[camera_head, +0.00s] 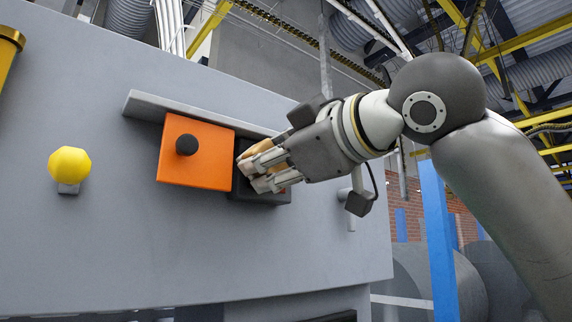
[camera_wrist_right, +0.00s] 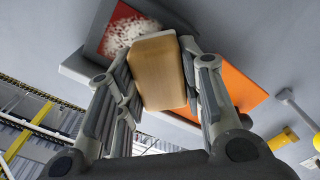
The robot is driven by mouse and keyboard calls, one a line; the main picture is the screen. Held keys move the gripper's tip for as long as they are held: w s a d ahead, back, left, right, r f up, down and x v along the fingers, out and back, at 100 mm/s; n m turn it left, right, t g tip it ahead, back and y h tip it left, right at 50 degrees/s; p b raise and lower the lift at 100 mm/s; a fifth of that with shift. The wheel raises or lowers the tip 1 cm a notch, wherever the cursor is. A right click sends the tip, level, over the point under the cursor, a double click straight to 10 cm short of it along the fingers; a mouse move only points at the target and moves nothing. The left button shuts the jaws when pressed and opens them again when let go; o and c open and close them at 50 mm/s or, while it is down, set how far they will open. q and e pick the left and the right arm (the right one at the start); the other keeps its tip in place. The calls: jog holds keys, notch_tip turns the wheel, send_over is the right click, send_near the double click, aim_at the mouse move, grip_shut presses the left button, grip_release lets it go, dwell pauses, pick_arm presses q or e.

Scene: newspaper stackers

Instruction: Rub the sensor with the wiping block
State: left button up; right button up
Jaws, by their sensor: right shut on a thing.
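My right gripper (camera_head: 257,172) is shut on the wiping block (camera_head: 263,152), a tan wooden block with a pale layer at its far end. In the right wrist view the block (camera_wrist_right: 163,75) sits between both fingers (camera_wrist_right: 160,60). Beyond it is the sensor (camera_wrist_right: 127,32), a red-edged face covered with whitish speckled dirt. The block overlaps the sensor's edge in that view; I cannot tell whether they touch. In the head view the sensor's dark housing (camera_head: 268,196) is mostly hidden behind my right gripper. My left gripper is not in view.
An orange panel (camera_head: 205,160) with a black knob (camera_head: 186,145) stands out from the grey wall (camera_head: 120,240) just left of my gripper. A grey ledge (camera_head: 150,106) runs above it. A yellow knob (camera_head: 70,164) sits further left. A blue post (camera_head: 437,240) stands at the right.

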aim_at(287, 165)
jog(key=shift+s+a, duration=0.3)
jog(key=shift+a, duration=0.2)
jog(key=shift+w+r+p, duration=0.15)
jog(key=shift+r+p, duration=0.15)
jog(key=shift+p, duration=0.1)
jog(key=shift+w+d+f+p, duration=0.1)
jog(key=shift+w+d+p, duration=0.5)
jog(key=shift+w+d, duration=0.85)
jog(key=shift+s+a+p, duration=0.35)
jog(key=shift+s+a, duration=0.3)
jog(key=shift+a, duration=0.2)
jog(key=shift+s+a+p, duration=0.35)
jog(key=shift+s+a, duration=0.3)
jog(key=shift+a, duration=0.2)
jog(key=shift+d, duration=0.1)
